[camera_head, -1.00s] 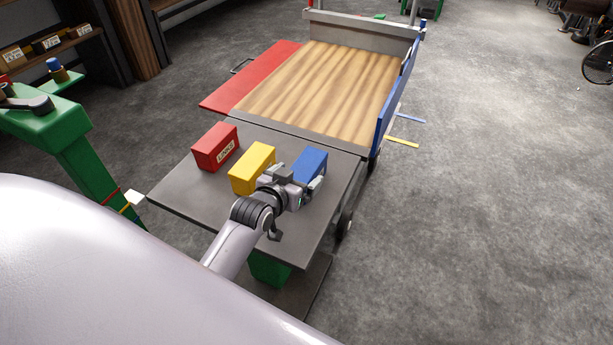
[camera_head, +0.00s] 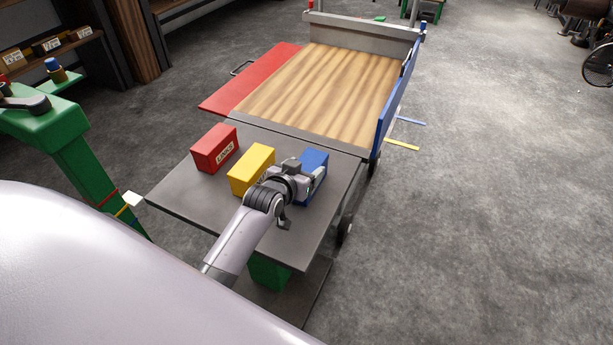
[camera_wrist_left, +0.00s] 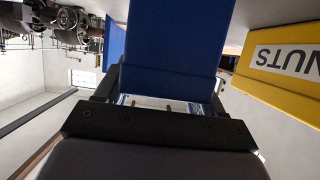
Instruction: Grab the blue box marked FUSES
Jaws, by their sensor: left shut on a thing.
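The blue box (camera_head: 316,160) stands on the dark grey table, at the right end of a row of three boxes. It fills the upper middle of the left wrist view (camera_wrist_left: 175,35). A strip of pale label shows low on its near face, but I cannot read the word. My left gripper (camera_head: 303,182) is shut on the blue box, with one dark finger on each side of it. The gripper and wrist hide the near part of the box in the head view. My right gripper is not in view.
A yellow box (camera_head: 250,167) marked NUTS stands close left of the blue box. A red box (camera_head: 214,148) marked LINKS stands farther left. Behind the grey table (camera_head: 320,230) is a wooden-topped bed (camera_head: 320,85) with a blue side board (camera_head: 395,95).

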